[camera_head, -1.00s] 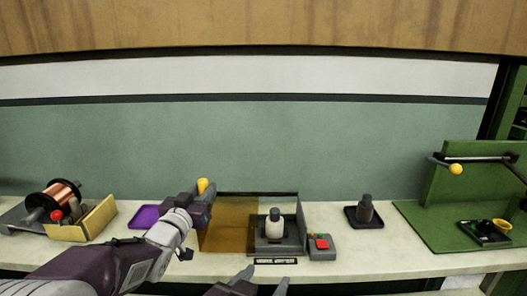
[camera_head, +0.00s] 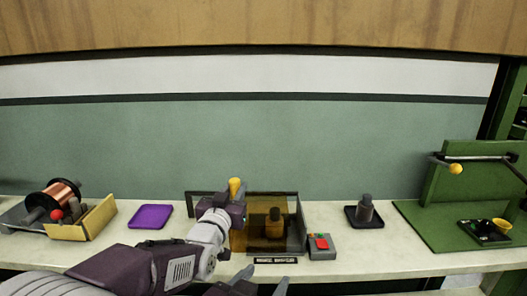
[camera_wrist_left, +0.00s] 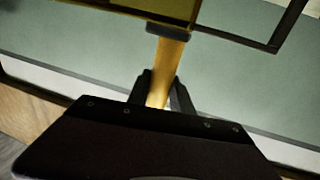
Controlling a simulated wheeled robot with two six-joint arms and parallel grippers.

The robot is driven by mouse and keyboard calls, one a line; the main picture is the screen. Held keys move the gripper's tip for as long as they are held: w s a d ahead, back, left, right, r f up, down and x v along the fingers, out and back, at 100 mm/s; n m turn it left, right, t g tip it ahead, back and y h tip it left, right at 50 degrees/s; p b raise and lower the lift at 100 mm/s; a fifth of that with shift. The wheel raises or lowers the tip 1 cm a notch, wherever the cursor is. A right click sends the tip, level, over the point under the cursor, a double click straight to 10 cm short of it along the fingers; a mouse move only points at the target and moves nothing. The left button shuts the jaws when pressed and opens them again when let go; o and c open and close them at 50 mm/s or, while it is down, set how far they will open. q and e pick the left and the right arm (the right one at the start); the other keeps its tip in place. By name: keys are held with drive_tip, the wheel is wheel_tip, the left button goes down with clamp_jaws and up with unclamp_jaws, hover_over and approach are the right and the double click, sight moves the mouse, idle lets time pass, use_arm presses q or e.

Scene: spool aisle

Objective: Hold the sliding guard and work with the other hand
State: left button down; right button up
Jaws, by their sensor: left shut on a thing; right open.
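The sliding guard (camera_head: 290,236) is a see-through amber panel on a dark frame. It now stands in front of the fixture with the small bottle-like part (camera_head: 275,224), which shows dimly through it. My left gripper (camera_head: 237,207) is shut on the guard's yellow handle (camera_head: 236,186); the handle also shows between the fingers in the left wrist view (camera_wrist_left: 170,62). My right gripper (camera_head: 264,287) is open and empty at the bottom edge, in front of the bench; only its fingertips and a bit of its body show.
A control box (camera_head: 322,246) with a red button stands right of the guard. A dark tray (camera_head: 352,223) with a dark part is farther right. A purple tray (camera_head: 150,216) lies empty at left. A copper spool (camera_head: 62,194) stands far left, a green stand (camera_head: 440,226) far right.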

use_arm(q)
drive_tip(key=shift+d+r, duration=0.2)
drive_tip(key=shift+d, duration=2.05)
drive_tip(key=c, duration=1.3)
unclamp_jaws()
drive_tip(key=shift+o, duration=1.2)
drive_tip(key=shift+f, duration=0.2)
drive_tip(key=shift+f, duration=0.1)
